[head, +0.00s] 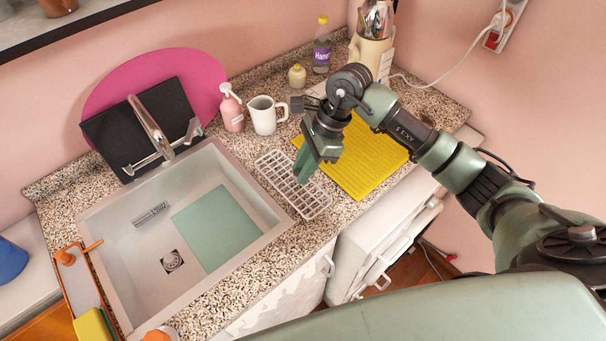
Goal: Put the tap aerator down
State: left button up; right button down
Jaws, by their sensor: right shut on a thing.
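My right gripper (304,170) reaches in from the right and points down over the white wire rack (318,203) on the speckled counter. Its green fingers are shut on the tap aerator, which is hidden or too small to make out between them. I cannot tell whether the fingertips touch the rack. The tap (150,125) stands behind the sink (265,200). My left gripper is not in view.
A yellow ribbed mat (367,165) lies right of the rack. A white mug (264,116), a pink soap bottle (231,108) and a purple-labelled bottle (322,46) stand behind. An orange-framed caddy (80,280) is left of the sink. Free counter (225,305) lies in front.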

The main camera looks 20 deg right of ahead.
aim_at(297, 189)
notch_tip(297, 189, down, 4)
jog(key=shift+r+p, duration=0.25)
jog(key=shift+p, duration=0.3)
jog(key=shift+f, duration=0.3)
jog(key=shift+f, duration=0.1)
jog(key=shift+f, duration=0.15)
jog(key=c, duration=1.3)
grip_release()
jog(key=shift+o, duration=0.2)
